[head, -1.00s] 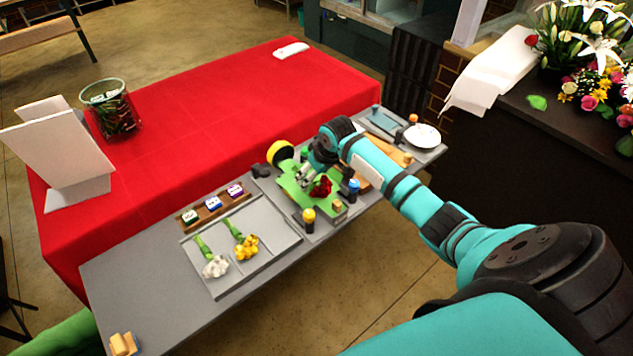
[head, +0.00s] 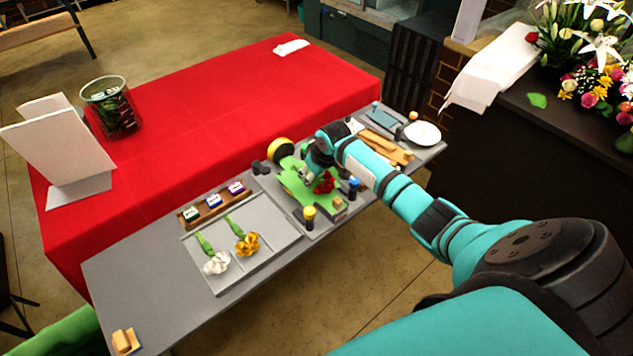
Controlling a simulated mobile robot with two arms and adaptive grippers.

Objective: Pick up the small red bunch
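The small red bunch (head: 325,183) lies on a green mat (head: 296,186) in the middle of the long grey table. My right gripper (head: 310,172) is right above the green mat, at the upper left end of the red bunch. My wrist hides part of the mat and the bunch's stem end. The fingers are too small and covered to tell if they are open or touch the bunch. A white bunch (head: 216,263) and a yellow bunch (head: 248,243) lie on the grey tray (head: 277,246) to the left. My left gripper is out of view.
A yellow-topped bottle (head: 309,217) and a blue-topped bottle (head: 354,186) stand close by the mat. A wooden rack (head: 188,226) holds small labelled blocks. A wooden board (head: 388,150) and a white plate (head: 423,134) are at the right.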

